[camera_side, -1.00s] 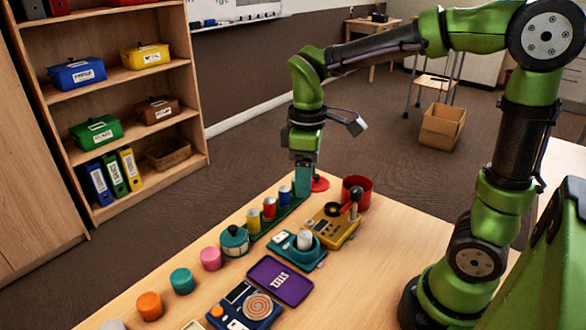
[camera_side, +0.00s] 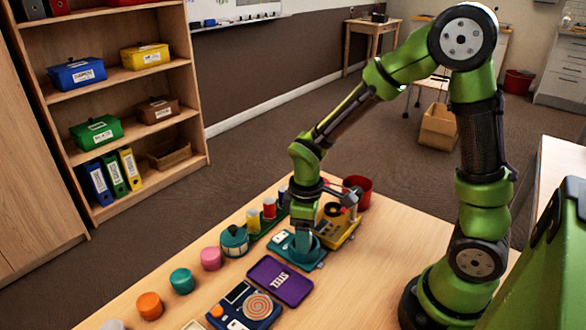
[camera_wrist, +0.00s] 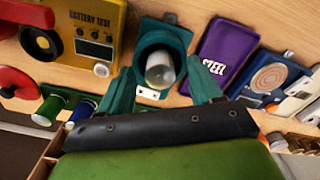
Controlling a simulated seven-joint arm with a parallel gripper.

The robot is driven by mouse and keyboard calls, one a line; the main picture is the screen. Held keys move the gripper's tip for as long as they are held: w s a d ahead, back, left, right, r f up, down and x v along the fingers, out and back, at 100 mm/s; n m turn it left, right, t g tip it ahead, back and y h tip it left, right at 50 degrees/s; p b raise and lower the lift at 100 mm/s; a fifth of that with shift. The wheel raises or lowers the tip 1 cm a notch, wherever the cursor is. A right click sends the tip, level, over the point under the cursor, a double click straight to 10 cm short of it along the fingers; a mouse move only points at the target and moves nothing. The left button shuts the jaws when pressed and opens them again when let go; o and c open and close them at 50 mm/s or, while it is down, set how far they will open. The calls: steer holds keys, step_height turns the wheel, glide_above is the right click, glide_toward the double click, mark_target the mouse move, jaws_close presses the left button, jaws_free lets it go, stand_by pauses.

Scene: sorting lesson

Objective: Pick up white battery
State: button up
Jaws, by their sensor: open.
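The white battery (camera_wrist: 160,74) stands in the round cup of a teal holder (camera_wrist: 180,37), seen in the wrist view. In the side view my gripper hides the battery, and the teal holder (camera_side: 316,258) shows around my fingers. My gripper (camera_wrist: 162,92) has its two teal fingers spread apart, one on each side of the battery in the wrist view. In the side view my gripper (camera_side: 303,243) is down at the holder. I cannot tell whether the fingers touch the battery.
A yellow battery tester (camera_side: 346,232) stands close beside the holder, with a red container (camera_side: 362,187) behind it. A purple STEEL tray (camera_side: 280,281) lies in front. A red battery (camera_side: 269,208) and a yellow one (camera_side: 253,220) stand in a green rack. A teal pot (camera_side: 234,240) is left.

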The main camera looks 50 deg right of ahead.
steer(key=shift+f, duration=0.25)
jaws_close()
steer(key=shift+r, duration=0.1)
